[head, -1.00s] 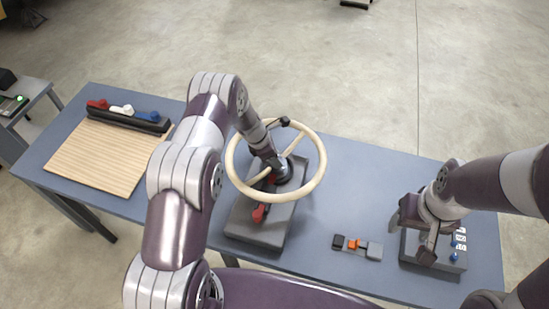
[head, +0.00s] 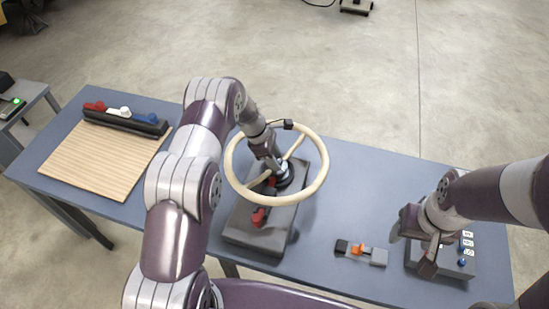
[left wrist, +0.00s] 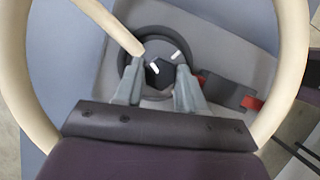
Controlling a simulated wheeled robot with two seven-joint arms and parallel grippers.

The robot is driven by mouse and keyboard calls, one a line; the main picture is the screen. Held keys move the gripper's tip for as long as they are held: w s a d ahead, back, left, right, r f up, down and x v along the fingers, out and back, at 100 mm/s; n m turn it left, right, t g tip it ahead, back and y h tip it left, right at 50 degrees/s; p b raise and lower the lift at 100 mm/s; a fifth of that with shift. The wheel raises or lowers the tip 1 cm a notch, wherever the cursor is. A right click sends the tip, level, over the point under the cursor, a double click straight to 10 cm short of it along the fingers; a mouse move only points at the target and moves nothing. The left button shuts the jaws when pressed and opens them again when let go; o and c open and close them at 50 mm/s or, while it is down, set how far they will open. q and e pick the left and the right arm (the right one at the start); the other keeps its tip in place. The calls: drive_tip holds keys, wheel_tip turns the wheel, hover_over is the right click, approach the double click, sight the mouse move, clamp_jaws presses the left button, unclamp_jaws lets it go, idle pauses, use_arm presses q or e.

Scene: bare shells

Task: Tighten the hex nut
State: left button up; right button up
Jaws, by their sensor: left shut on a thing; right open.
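The dark hex nut (left wrist: 158,74) sits in a round dark seat on a grey base, with a white mark on it and another white mark on the seat beside it. My left gripper (left wrist: 157,82) reaches down through a cream wheel (left wrist: 292,70), its two fingers shut on opposite sides of the nut. In the head view my left gripper (head: 274,168) is inside the wheel rim (head: 232,150); the nut is mostly hidden there. My right gripper (head: 420,256) is open, over a grey box (head: 456,266) at the right end of the table.
A red handle (head: 259,216) lies on the grey base (head: 246,238). A small block with an orange slider (head: 358,250) is right of it. A wooden board (head: 100,160) and a rack with red, white and blue knobs (head: 124,120) are at left. The table (head: 340,210) has bare room between them.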

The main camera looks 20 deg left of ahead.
use_arm(q)
drive_tip(key=shift+w+r, duration=0.1)
drive_tip(key=o, duration=1)
drive_tip(key=shift+o, duration=0.3)
drive_tip(key=shift+a+r, duration=0.15)
drive_tip(key=shift+r, duration=0.05)
drive_tip(key=b+v, duration=0.2)
drive_tip(key=v, duration=1)
drive_tip(key=shift+b, duration=0.4)
